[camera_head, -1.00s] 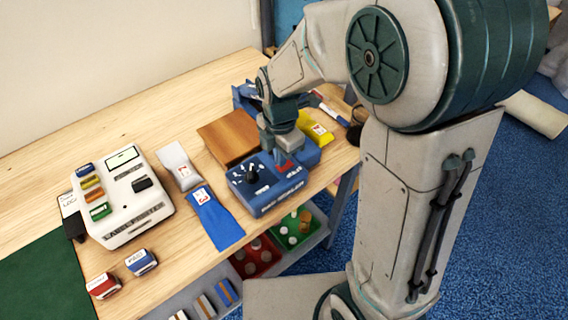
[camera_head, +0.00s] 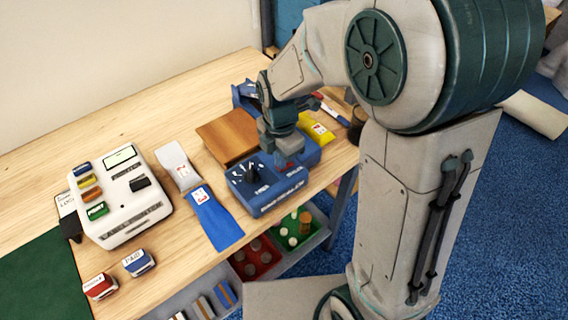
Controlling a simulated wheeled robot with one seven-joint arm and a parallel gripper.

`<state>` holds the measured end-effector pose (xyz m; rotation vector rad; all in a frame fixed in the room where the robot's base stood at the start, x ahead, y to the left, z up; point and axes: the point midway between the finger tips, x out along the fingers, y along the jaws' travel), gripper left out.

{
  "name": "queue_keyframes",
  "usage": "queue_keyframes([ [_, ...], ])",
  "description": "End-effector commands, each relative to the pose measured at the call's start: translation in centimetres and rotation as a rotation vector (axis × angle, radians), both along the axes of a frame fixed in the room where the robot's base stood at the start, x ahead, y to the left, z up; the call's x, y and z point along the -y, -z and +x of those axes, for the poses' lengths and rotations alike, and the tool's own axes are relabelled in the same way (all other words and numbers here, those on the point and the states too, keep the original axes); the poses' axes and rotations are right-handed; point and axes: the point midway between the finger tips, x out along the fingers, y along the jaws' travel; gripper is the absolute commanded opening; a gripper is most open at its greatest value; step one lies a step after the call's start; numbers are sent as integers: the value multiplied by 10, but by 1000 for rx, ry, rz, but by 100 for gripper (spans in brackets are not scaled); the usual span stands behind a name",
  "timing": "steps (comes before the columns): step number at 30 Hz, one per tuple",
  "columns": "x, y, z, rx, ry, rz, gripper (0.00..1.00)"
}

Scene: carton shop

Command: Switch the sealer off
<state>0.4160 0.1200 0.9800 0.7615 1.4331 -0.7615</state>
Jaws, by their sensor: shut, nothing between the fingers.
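The sealer is the blue machine (camera_head: 262,205) near the front edge of the wooden table, with a black knob (camera_head: 251,174) on the left part of its top and lettering along its front. My gripper (camera_head: 286,164) points down over the right part of the sealer's top, to the right of the knob. It is shut and empty. Its fingertips are small in this view, and I cannot tell whether they touch the top. The gripper now covers the spot where a red patch showed on the sealer.
A brown wooden block (camera_head: 226,138) stands behind the sealer. A blue pouch (camera_head: 214,219), a grey pouch (camera_head: 177,165) and a white label machine (camera_head: 121,196) lie to its left. A yellow pouch (camera_head: 318,128) lies behind right. Coloured bins (camera_head: 262,262) sit below the table edge.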

Motion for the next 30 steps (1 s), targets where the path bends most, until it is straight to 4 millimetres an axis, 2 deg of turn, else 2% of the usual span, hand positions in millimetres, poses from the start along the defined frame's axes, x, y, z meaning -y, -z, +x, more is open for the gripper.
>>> queue_keyframes([
  [4, 0, 3, 0, 0, 0, 0, 0],
  [10, 0, -3, 0, 0, 0, 0, 0],
  [30, 0, -57, 0, 0, 0, 0, 0],
])
